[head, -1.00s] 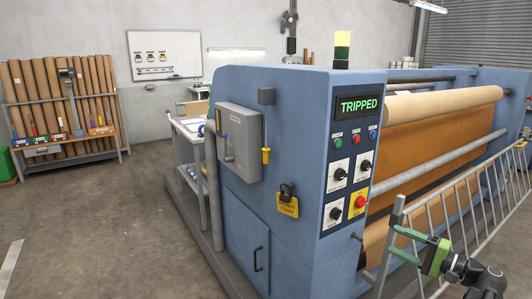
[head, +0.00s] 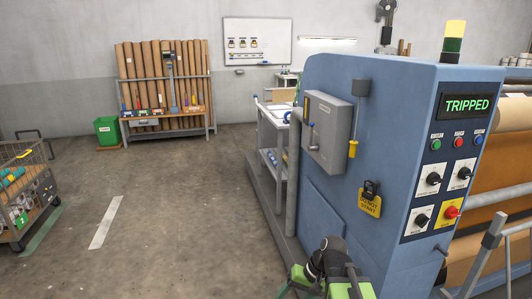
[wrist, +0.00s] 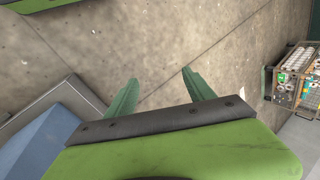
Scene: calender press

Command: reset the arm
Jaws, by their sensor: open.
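My gripper (wrist: 160,77) is open in the wrist view, with its two green fingers apart and nothing between them. Bare concrete floor (wrist: 225,50) lies beyond the fingertips. My arm (head: 330,265) shows at the bottom centre of the head view, folded in front of the blue press cabinet (head: 345,210). The fingers cannot be made out clearly there.
The press panel reads TRIPPED (head: 467,105), and a DO NOT START tag (head: 369,205) hangs on its side. A wire cart (head: 28,190) stands at the left, also in the wrist view (wrist: 294,78). Rolls on a rack (head: 160,75) stand behind. Floor between is clear.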

